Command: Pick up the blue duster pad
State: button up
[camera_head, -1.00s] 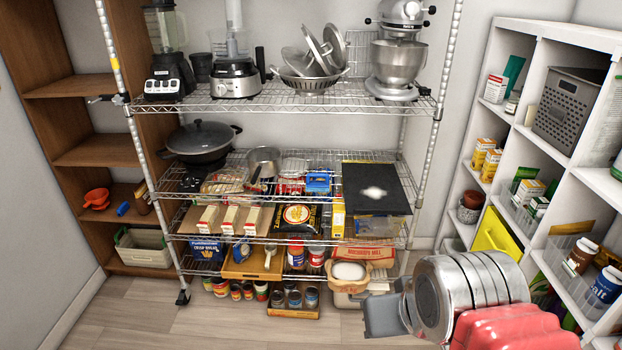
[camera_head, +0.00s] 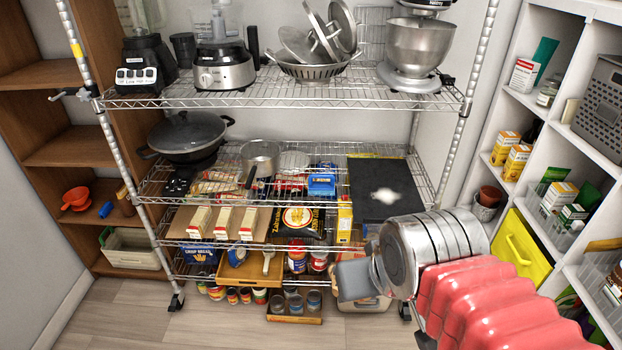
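No blue duster pad can be told apart for certain. A blue object (camera_head: 321,184) sits on the middle wire shelf, right of the steel pot. A small blue object (camera_head: 105,209) lies on the wooden shelf at left, beside an orange funnel. Another partly blue round object (camera_head: 237,255) is in the wooden tray on the lower rack. My gripper (camera_head: 353,280) shows as a grey block at the end of my arm, in front of the rack's lower right. Its fingers are not clearly seen, and nothing shows in it. It appears apart from all three blue objects.
The wire rack (camera_head: 280,98) holds appliances on top and a wok (camera_head: 186,139), a pot (camera_head: 260,158) and packages below. A black board (camera_head: 378,178) lies at the rack's right. White cubbies (camera_head: 578,118) stand at right. The floor (camera_head: 125,318) at front left is clear.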

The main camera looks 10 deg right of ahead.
aim_at(325, 188)
jog(key=u, duration=0.2)
jog(key=i, duration=1.35)
jog(key=u, duration=0.25)
